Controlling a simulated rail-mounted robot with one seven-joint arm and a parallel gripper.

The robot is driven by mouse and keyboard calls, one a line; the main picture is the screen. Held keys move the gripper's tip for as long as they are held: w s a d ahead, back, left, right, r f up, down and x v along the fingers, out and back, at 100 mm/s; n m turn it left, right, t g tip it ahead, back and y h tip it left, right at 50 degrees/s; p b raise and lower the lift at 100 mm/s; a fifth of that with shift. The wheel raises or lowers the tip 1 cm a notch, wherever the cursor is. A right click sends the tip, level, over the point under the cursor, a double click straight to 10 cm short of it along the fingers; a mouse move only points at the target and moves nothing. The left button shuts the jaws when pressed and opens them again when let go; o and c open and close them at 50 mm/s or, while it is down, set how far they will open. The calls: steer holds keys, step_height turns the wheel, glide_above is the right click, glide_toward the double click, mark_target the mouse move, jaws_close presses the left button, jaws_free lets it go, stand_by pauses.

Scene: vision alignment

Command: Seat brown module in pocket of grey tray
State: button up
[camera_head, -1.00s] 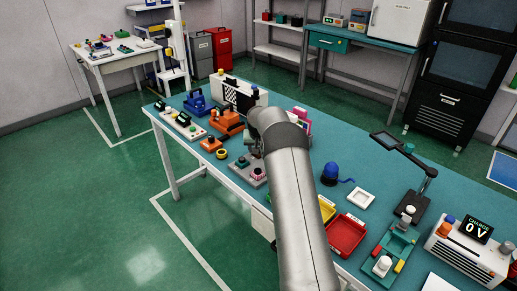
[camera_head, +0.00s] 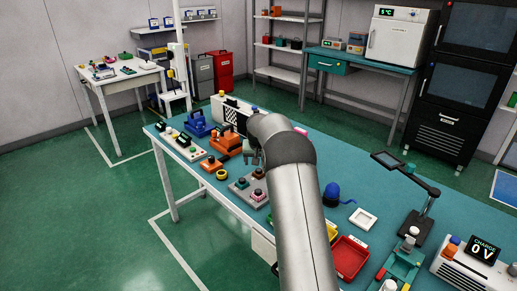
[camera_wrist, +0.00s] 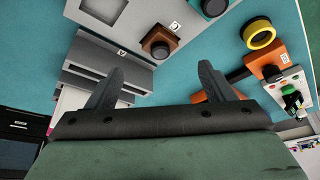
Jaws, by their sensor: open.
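The grey tray (camera_head: 239,190) lies near the front edge of the teal bench in the head view. It also shows at the top of the wrist view (camera_wrist: 130,24), with a square recess at upper left. The brown module (camera_wrist: 160,41), a square block with a dark round top, is at the tray's edge beside a small label. It also shows in the head view (camera_head: 258,174). I cannot tell whether it is fully seated. My gripper (camera_wrist: 161,68) is open and empty, its fingers apart. In the head view my gripper (camera_head: 254,154) is above and behind the tray, partly hidden by my arm.
A grey stepped block (camera_wrist: 110,58) is close to my left finger. A yellow ring (camera_wrist: 260,34) and an orange fixture (camera_wrist: 268,66) stand to the right. In the head view, a pink-topped module (camera_head: 258,195) sits on the tray, and a red bin (camera_head: 349,257) is nearer.

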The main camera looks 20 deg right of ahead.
steer(key=v, duration=1.1)
steer(key=shift+b, duration=0.45)
steer(key=s+a+r+n+g+y, duration=0.1)
steer(key=s+a, duration=0.5)
steer(key=s, duration=0.3)
steer(key=s+a+r+n+g, duration=0.1)
steer(key=s+a+n, duration=0.1)
steer(key=s+a, duration=0.6)
steer(key=s+a+f, duration=0.2)
steer(key=s, duration=0.7)
steer(key=s+a+f+n+g, duration=0.1)
steer(key=s+a+f, duration=0.1)
steer(key=s, duration=0.7)
steer(key=s+a+f+n+y, duration=0.1)
steer(key=s+a+f, duration=0.1)
steer(key=s, duration=0.7)
steer(key=shift+s+f+g, duration=0.25)
steer(key=shift+f+g, duration=0.15)
